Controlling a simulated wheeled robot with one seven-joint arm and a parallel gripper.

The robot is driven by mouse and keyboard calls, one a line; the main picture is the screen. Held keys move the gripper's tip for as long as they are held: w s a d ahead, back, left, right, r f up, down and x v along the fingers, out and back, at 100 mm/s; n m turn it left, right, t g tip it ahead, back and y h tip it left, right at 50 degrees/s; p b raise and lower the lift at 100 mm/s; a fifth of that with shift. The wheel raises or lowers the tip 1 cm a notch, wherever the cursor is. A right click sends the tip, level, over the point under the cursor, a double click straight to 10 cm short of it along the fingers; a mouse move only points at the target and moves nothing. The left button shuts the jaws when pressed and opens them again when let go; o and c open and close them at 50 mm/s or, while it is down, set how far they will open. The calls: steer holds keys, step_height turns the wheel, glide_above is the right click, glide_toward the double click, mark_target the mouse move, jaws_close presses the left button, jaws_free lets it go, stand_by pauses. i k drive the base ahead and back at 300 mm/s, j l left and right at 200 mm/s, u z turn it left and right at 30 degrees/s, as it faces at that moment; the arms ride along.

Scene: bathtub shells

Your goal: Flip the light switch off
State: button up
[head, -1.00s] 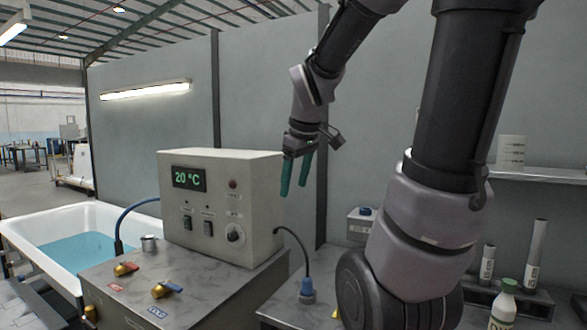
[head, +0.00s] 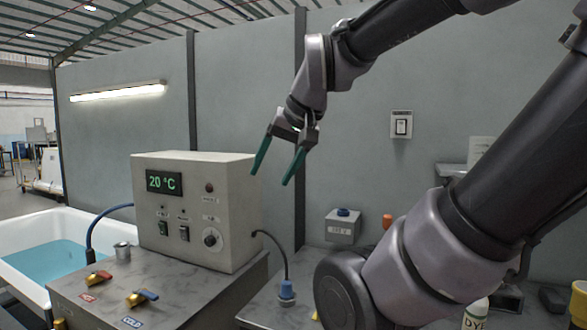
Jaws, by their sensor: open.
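A light switch (head: 401,125) is on the grey wall at the right of the head view. It has a pale plate and a dark-framed rocker; I cannot tell its position. My gripper (head: 274,171) is open and empty, with two green fingers pointing down. It hangs left of the wall switch, lower and well apart from it, near the top right corner of the control box. A lit lamp (head: 118,91) is on the wall at the left.
The control box (head: 205,245) reads 20 °C and has two small switches and a knob. It stands on a counter (head: 188,297) with red and blue valve handles. A bathtub (head: 45,228) is at left. A labelled box (head: 342,230) stands under the wall switch area.

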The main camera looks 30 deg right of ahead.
mark_target(401, 124)
steer(key=z, duration=1.45)
